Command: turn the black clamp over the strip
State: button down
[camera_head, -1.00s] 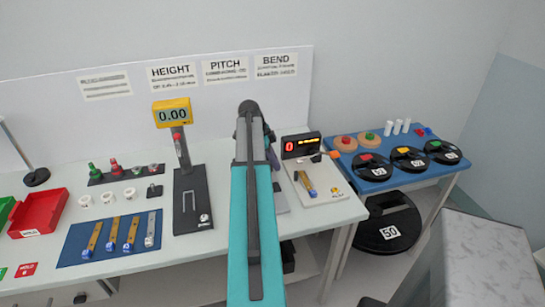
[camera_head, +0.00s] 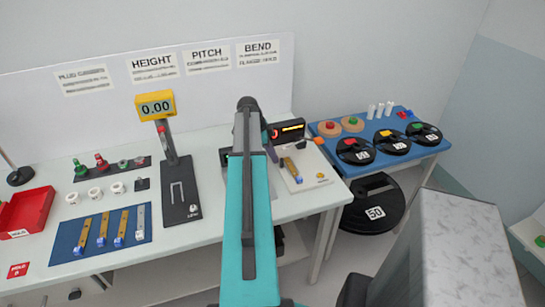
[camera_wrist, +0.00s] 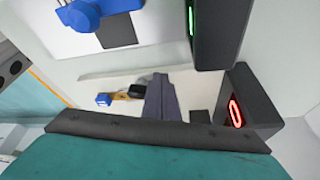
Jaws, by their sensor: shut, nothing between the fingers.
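The bend station's white plate (camera_head: 312,180) carries a brass-coloured strip (camera_head: 290,168) with a blue end, on the right part of the white bench. In the wrist view the strip (camera_wrist: 121,96) lies across the plate, its blue end to the left. A small black piece, apparently the black clamp (camera_wrist: 137,91), lies at the strip's right part. I cannot tell how it is turned. My gripper (camera_wrist: 160,98) shows as dark grey fingers, shut and empty, just right of the clamp in that picture. In the head view my arm hides part of the station.
The station's black display (camera_head: 288,130) stands behind the plate; its red digit shows in the wrist view (camera_wrist: 236,112). The height gauge (camera_head: 180,195) stands left of my arm. A blue table (camera_head: 330,129) with black reels is to the right. A grey block (camera_head: 465,240) is at front right.

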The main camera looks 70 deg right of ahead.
jog(key=shift+s+d+f+b, duration=0.15)
jog(key=shift+d+b, duration=0.15)
jog(key=shift+b, duration=0.45)
jog(key=shift+s+d+r+b, duration=0.15)
jog(key=shift+d+r+b, duration=0.05)
jog(key=shift+d+b, duration=0.1)
jog(key=shift+a, duration=0.25)
jog(key=shift+w+a, duration=0.2)
jog(key=shift+a, duration=0.35)
jog(key=shift+w, duration=0.2)
